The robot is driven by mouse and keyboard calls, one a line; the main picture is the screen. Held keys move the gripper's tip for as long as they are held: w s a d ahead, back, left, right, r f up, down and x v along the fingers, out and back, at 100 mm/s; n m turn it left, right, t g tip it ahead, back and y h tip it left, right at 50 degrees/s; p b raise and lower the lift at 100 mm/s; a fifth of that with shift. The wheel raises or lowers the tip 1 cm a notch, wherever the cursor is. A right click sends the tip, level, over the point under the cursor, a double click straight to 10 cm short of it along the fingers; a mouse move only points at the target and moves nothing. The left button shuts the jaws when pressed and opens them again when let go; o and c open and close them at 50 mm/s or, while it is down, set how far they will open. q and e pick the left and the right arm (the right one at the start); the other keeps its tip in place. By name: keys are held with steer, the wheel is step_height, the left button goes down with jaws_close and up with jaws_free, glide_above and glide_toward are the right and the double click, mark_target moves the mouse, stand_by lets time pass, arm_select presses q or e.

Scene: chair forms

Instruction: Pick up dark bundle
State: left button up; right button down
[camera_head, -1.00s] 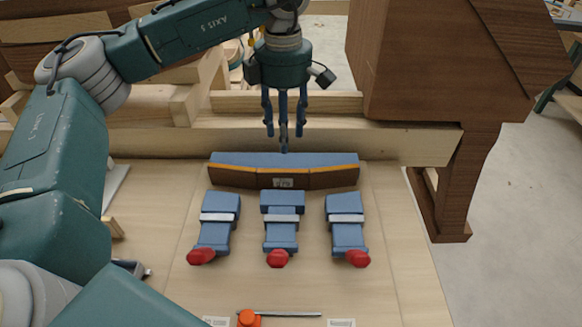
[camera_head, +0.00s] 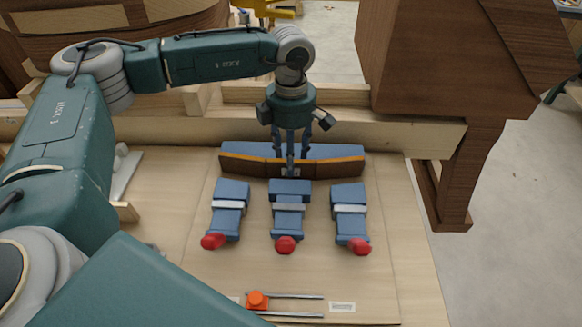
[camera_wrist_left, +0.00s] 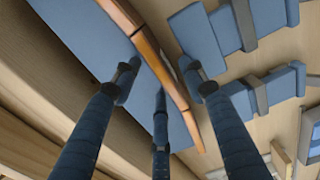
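A wide, curved dark brown piece with an orange top edge (camera_head: 245,168) lies across the board, with a flat blue part (camera_head: 340,151) behind it. It fits the dark bundle best, but I cannot tell for sure. My left gripper (camera_head: 291,160) points down over its middle, fingers spread and empty. In the left wrist view the three fingers (camera_wrist_left: 160,85) stand apart around the orange-edged strip (camera_wrist_left: 180,98), with the blue part (camera_wrist_left: 75,30) on the left. Contact cannot be told. The gripper hides the middle of the piece. My right gripper is not in view.
Metal rods (camera_head: 290,315) and an orange knob (camera_head: 257,300) lie nearer. A wooden beam (camera_head: 400,135) and a large brown cabinet-like form (camera_head: 430,60) stand behind.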

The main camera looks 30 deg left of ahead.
arm_select(q)
jaws_close()
steer(key=shift+r, duration=0.1)
steer(key=shift+r, duration=0.1)
